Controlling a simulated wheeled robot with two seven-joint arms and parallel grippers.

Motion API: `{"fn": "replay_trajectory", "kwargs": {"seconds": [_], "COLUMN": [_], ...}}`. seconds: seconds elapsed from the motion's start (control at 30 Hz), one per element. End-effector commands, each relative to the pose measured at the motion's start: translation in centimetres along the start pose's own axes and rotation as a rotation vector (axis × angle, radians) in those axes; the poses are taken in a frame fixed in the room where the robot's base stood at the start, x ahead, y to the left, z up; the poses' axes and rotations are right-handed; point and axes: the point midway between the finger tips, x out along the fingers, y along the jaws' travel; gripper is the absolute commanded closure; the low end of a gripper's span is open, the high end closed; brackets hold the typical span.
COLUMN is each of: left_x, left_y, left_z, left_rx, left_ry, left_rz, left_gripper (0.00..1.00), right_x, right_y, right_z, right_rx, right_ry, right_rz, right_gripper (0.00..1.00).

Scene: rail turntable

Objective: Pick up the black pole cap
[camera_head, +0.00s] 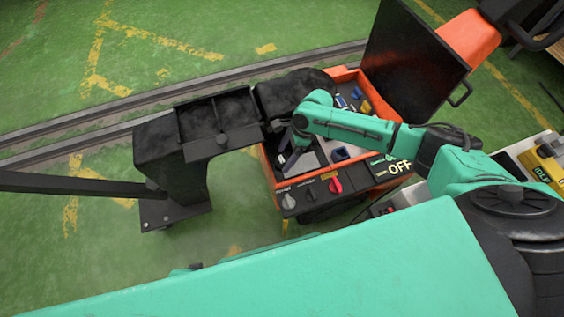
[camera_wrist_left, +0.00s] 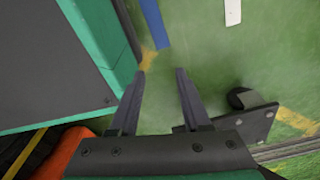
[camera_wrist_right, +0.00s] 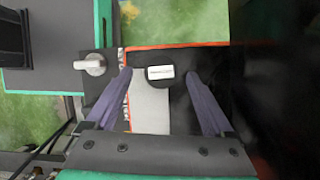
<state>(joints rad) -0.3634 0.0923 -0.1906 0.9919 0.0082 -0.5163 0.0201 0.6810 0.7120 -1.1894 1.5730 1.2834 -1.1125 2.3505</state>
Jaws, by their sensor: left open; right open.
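My right gripper (camera_head: 283,165) is over the near left part of an orange-rimmed box (camera_head: 264,168). In the right wrist view the right gripper (camera_wrist_right: 157,85) is open, its jaws apart. Ahead of and between its fingers is a black surface with a rounded lower edge and a white label (camera_wrist_right: 160,72), above a light grey panel (camera_wrist_right: 150,108). I cannot tell whether this black part is the pole cap; I cannot clearly make out the cap elsewhere. My left gripper (camera_wrist_left: 163,72) is open and empty over green floor in the left wrist view.
A black stand (camera_head: 185,165) with black open compartments is left of the box, on a foot plate (camera_head: 172,210). The box has a raised dark lid (camera_head: 408,65), a red knob (camera_head: 335,186) and a silver knob (camera_wrist_right: 92,64). Rails (camera_head: 90,115) run behind.

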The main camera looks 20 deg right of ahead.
Motion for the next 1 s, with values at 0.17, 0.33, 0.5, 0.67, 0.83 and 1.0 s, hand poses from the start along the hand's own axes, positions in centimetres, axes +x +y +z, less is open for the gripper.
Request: {"fn": "replay_trajectory", "kwargs": {"seconds": [0.17,0.33,0.5,0.67,0.83,1.0], "left_x": [-0.2,-0.2,-0.2,-0.2,-0.4,-0.3], "left_y": [0.0,0.0,0.0,-0.1,-0.1,0.0], "left_z": [-0.8,-0.8,-0.8,-0.9,-1.0,1.8], "left_rx": [-0.004,-0.004,-0.004,-0.004,-0.003,0.007], "left_ry": [0.001,0.001,0.002,0.003,0.009,-0.009], "left_rz": [0.0,0.0,0.0,-0.001,-0.001,0.0], "left_gripper": [0.53,0.53,0.53,0.53,0.53,0.53], "right_x": [1.1,1.0,1.0,1.0,0.5,-2.4], "right_y": [-0.1,0.0,0.0,0.0,0.0,0.3], "right_z": [0.1,0.1,0.1,0.1,0.3,1.4], "right_rx": [-0.001,-0.001,-0.001,-0.001,-0.001,-0.002], "right_ry": [0.0,0.0,0.0,0.0,-0.001,-0.001], "right_rz": [-0.002,-0.001,-0.001,-0.001,-0.001,-0.002], "right_gripper": [0.13,0.36,1.0,1.0,1.0,1.0]}}
